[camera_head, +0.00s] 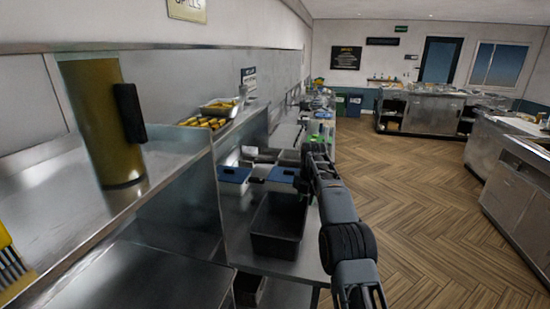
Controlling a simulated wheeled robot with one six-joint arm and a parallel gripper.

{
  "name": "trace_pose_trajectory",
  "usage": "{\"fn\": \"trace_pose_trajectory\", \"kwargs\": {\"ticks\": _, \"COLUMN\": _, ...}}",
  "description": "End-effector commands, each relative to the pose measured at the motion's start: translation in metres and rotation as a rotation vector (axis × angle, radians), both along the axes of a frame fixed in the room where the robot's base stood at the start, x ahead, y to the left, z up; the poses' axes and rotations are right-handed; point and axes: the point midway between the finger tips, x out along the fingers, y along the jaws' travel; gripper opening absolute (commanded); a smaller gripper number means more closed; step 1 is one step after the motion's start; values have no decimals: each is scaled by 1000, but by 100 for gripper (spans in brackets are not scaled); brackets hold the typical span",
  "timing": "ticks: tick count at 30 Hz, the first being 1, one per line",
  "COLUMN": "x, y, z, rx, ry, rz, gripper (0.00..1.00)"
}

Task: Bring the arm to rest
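My arm (341,215) reaches forward from the lower right, over the right edge of the steel counter. My gripper (314,152) is at its far end, small and dark against the cluttered counter. I cannot make out its fingers or whether anything is between them. It is beyond the dark grey bin (279,245), which stands on the counter to the left of my arm.
Blue-lidded containers (236,175) stand behind the bin. A yellow cylinder with a dark handle (102,120) stands on the shelf at left, with trays of yellow items (203,122) farther back. The wooden floor (430,190) at right is clear; steel counters (510,180) line the far right.

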Motion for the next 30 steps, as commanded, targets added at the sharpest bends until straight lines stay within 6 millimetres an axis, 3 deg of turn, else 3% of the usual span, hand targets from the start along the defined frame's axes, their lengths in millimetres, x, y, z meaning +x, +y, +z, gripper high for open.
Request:
{"fn": "trace_pose_trajectory", "kwargs": {"ticks": 4, "x": -2, "y": -1, "z": -40, "rx": 11, "ry": 50, "rz": -418, "gripper": 34}}
{"fn": "trace_pose_trajectory", "kwargs": {"ticks": 6, "x": -10, "y": -1, "z": -50, "rx": 11, "ry": 69, "rz": -641, "gripper": 34}}
{"fn": "trace_pose_trajectory", "kwargs": {"ticks": 9, "x": -27, "y": -2, "z": -52, "rx": 15, "ry": 80, "rz": -957, "gripper": 34}}
{"fn": "trace_pose_trajectory", "kwargs": {"ticks": 14, "x": -72, "y": -1, "z": -37, "rx": 40, "ry": 71, "rz": -1459, "gripper": 34}}
{"fn": "trace_pose_trajectory", "kwargs": {"ticks": 21, "x": -177, "y": 0, "z": -5, "rx": 140, "ry": 33, "rz": -2118, "gripper": 34}}
{"fn": "trace_pose_trajectory", "kwargs": {"ticks": 27, "x": -272, "y": 1, "z": 6, "rx": 263, "ry": 7, "rz": -2450, "gripper": 34}}
{"fn": "trace_pose_trajectory", "kwargs": {"ticks": 30, "x": -313, "y": 1, "z": 6, "rx": 323, "ry": -5, "rz": -2520, "gripper": 34}}
